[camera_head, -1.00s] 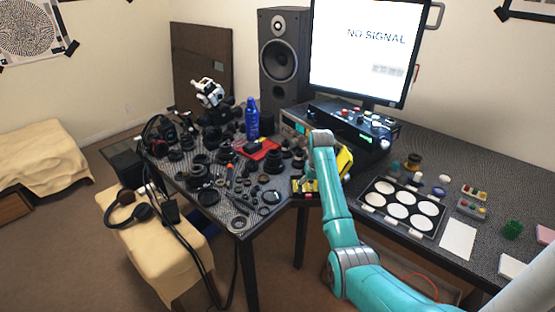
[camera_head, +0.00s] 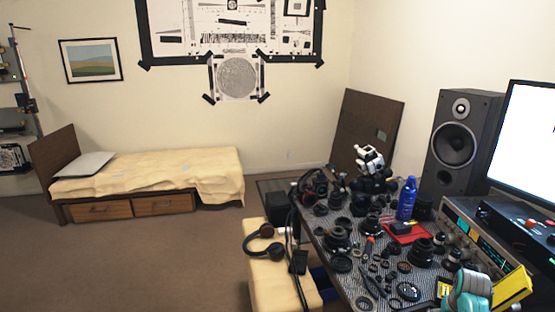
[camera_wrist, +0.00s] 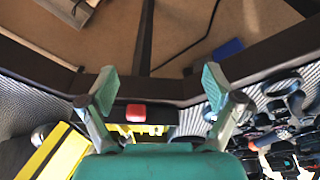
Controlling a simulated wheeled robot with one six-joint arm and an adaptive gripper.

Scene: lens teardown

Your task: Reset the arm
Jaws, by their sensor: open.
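My gripper (camera_wrist: 158,90) is open in the wrist view, its two pale green fingers spread apart with nothing between them. It hangs over the dark front edge of the workbench (camera_wrist: 55,95), with floor beyond the edge. A small red block (camera_wrist: 136,112) and a yellow item lie close below the gripper and do not appear to be held. In the head view only a teal part of my arm (camera_head: 470,290) shows at the bottom right, beside a yellow item (camera_head: 513,287). The fingers are out of that view.
The bench holds many dark lens parts (camera_head: 338,240), a blue spray can (camera_head: 406,199), a red tray (camera_head: 418,237) and an electronics box (camera_head: 470,233). A speaker (camera_head: 462,143) and monitor (camera_head: 530,140) stand behind. Headphones (camera_head: 264,243) rest on a cream bench. Floor left is clear.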

